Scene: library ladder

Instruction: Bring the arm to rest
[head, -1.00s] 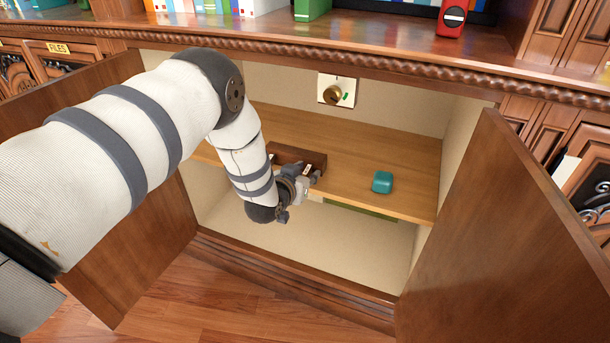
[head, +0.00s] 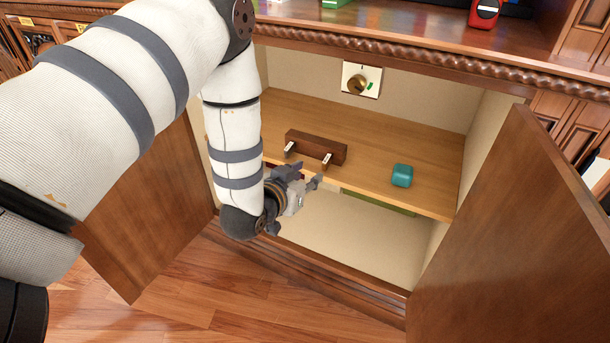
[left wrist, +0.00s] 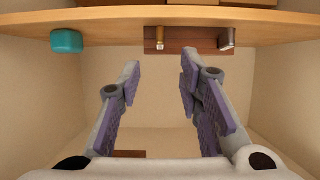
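My left arm comes in from the left of the head view and bends down in front of the open cabinet. Its gripper (head: 306,186) is in front of the shelf edge, apart from the dark wooden block. In the left wrist view the two fingers (left wrist: 160,80) stand wide apart with nothing between them. The wooden block (head: 318,146), with two pale metal pieces on its front, lies on the shelf (head: 370,140); it also shows in the left wrist view (left wrist: 190,40). My right gripper is in neither view.
A teal box (head: 402,175) sits on the shelf, right of the block. Open doors stand at the left (head: 150,215) and right (head: 510,230). Wooden floor (head: 200,300) shows in front.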

